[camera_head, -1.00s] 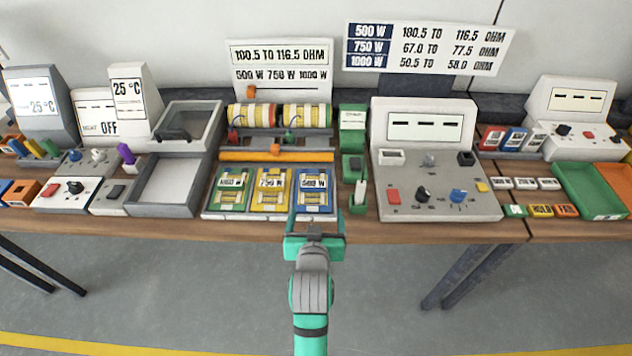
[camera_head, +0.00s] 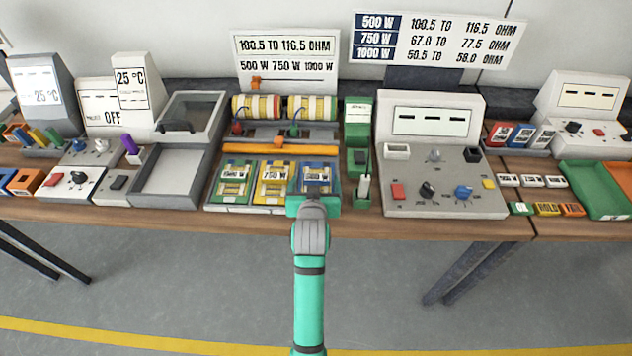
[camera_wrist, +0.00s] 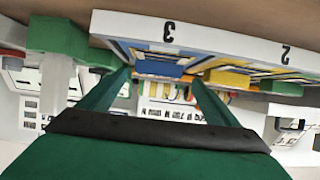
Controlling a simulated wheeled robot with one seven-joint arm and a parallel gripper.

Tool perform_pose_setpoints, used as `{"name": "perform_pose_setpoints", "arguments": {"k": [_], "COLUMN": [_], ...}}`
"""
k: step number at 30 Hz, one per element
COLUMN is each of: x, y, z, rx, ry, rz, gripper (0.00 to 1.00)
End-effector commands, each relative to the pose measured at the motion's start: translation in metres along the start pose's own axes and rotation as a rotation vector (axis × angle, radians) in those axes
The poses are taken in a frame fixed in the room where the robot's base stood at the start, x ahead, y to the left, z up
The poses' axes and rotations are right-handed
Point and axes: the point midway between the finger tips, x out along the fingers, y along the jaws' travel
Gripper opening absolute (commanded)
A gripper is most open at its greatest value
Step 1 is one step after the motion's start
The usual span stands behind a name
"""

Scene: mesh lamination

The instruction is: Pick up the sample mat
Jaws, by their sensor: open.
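Three sample mats lie side by side in a white tray (camera_head: 250,209) at the table's front edge. They are a green mat marked 1000 W (camera_head: 231,193), a yellow mat marked 750 W (camera_head: 273,192) and a blue mat marked 500 W (camera_head: 316,182). My gripper (camera_head: 314,198) is open at the front of the blue mat and hides its near edge. In the wrist view, which looks upside down, the open fingers (camera_wrist: 161,78) stand either side of a blue block (camera_wrist: 158,68) on the blue mat, above slot 3. I cannot tell whether they touch it.
A green holder (camera_head: 361,187) with a white piece stands just right of the tray. A grey console (camera_head: 440,203) with knobs is farther right. An open grey bin (camera_head: 170,180) is on the left. An orange bar (camera_head: 280,149) lies behind the mats.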

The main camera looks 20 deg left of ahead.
Motion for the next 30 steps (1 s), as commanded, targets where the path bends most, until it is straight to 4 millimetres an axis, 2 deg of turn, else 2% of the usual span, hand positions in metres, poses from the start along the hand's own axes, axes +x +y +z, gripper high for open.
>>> {"name": "perform_pose_setpoints", "arguments": {"k": [3, 6, 14, 20, 21, 30], "x": [0.016, 0.023, 0.025, 0.025, 0.025, 0.025], "y": [0.002, 0.003, 0.004, 0.002, 0.002, 0.002], "z": [0.000, 0.000, 0.000, 0.000, 0.000, -0.002], "rx": [0.002, 0.002, 0.002, 0.001, 0.001, 0.001], "ry": [0.000, 0.001, 0.002, 0.001, 0.001, 0.003], "rz": [0.003, 0.004, 0.005, 0.002, 0.002, 0.002], "gripper": [0.84, 0.84, 0.84, 0.39, 0.36, 0.36]}}
